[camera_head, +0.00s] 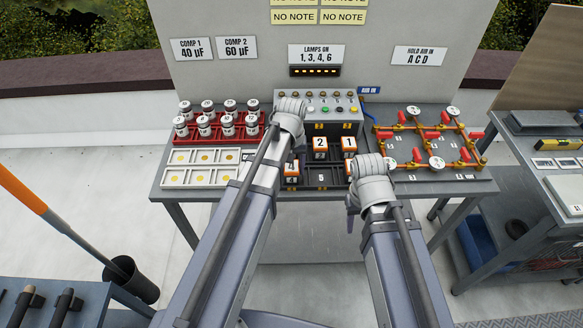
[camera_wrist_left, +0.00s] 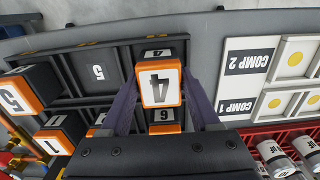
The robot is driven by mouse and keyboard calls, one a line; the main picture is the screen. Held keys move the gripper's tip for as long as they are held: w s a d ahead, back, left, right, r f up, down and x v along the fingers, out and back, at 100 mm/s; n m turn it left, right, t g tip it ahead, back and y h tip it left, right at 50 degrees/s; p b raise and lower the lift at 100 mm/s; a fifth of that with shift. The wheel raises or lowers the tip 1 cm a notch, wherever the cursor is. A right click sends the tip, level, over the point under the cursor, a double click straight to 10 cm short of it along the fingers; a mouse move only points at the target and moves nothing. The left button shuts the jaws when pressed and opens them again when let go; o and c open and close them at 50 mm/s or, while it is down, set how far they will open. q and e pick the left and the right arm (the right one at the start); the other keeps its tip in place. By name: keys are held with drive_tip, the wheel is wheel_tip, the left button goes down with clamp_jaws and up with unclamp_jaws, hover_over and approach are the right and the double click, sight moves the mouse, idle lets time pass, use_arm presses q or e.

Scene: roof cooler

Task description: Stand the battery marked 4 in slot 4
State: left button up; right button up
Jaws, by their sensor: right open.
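The battery marked 4 (camera_head: 291,168) has an orange-edged top and is upright at the front left of the dark slotted tray. In the left wrist view the battery (camera_wrist_left: 159,86) is between the two fingers of my left gripper (camera_wrist_left: 160,88), which touch its sides. Slot 4 (camera_wrist_left: 155,53), with a white 4 plate, shows just beyond it. The battery stands in or just over that slot; I cannot tell whether it is fully down. My right gripper (camera_head: 352,202) is open at the tray's right front; its wrist hides that corner.
Slot 5 (camera_wrist_left: 97,72) is empty. Batteries 2 (camera_head: 320,147) and 1 (camera_head: 349,145) stand in the back row, and a battery marked 5 (camera_wrist_left: 14,92) is at the tray's other side. A red jar rack (camera_head: 205,138) stands left, brass piping (camera_head: 430,140) right.

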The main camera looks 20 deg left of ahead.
sight(291, 166)
use_arm(q)
drive_tip(key=o, duration=0.4)
drive_tip(key=shift+c, duration=0.2)
drive_tip(key=shift+r, duration=0.15)
wheel_tip(291, 166, up, 12)
drive_tip(key=p, duration=1.2)
drive_tip(key=s+d+m+y, duration=0.1)
drive_tip(key=s+d+m, duration=0.6)
drive_tip(key=s+d, duration=0.3)
drive_tip(key=s, duration=0.4)
drive_tip(key=shift+s+d, duration=0.15)
drive_tip(key=shift+d, duration=0.1)
drive_tip(key=shift+r, duration=0.1)
